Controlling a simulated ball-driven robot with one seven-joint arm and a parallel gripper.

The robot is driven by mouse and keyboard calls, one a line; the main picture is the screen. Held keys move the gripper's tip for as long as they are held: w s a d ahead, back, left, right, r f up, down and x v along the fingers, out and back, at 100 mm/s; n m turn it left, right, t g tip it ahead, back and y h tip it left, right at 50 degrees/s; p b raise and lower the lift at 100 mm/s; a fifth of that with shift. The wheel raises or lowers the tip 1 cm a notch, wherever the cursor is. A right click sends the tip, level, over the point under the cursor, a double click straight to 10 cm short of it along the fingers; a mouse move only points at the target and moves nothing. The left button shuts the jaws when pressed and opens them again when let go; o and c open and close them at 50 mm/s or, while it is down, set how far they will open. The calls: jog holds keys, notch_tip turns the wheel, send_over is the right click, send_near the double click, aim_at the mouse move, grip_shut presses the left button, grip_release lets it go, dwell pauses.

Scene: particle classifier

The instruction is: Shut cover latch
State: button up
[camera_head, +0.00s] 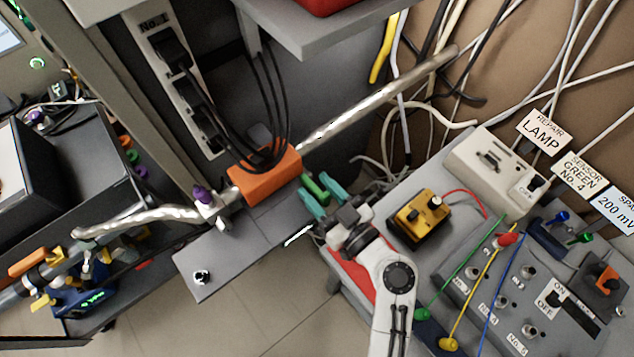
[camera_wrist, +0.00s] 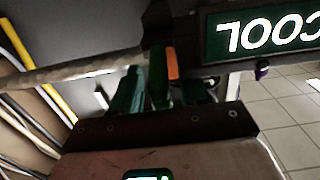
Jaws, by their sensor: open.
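An orange block-shaped cover (camera_head: 264,174) sits around a metal pipe in the head view, with black cables running into its top. A green lever (camera_head: 314,187), probably the latch, sticks out at its right end. My gripper (camera_head: 321,195) is at that end, its teal fingers open on either side of the green lever. In the wrist view the green piece (camera_wrist: 158,76) stands between the fingers of my gripper (camera_wrist: 160,92), with a strip of orange (camera_wrist: 172,65) behind it. I cannot tell whether the fingers touch the lever or whether the latch is closed.
The metal pipe (camera_head: 355,107) runs diagonally past the cover. A grey plate (camera_head: 225,262) lies below it. A bench with a yellow box (camera_head: 421,217), switches and coloured cables stands to the right. A dark sign reading COOL (camera_wrist: 266,36) appears inverted in the wrist view.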

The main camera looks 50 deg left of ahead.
jog(key=shift+a, duration=0.45)
grip_shut()
dwell(0.4)
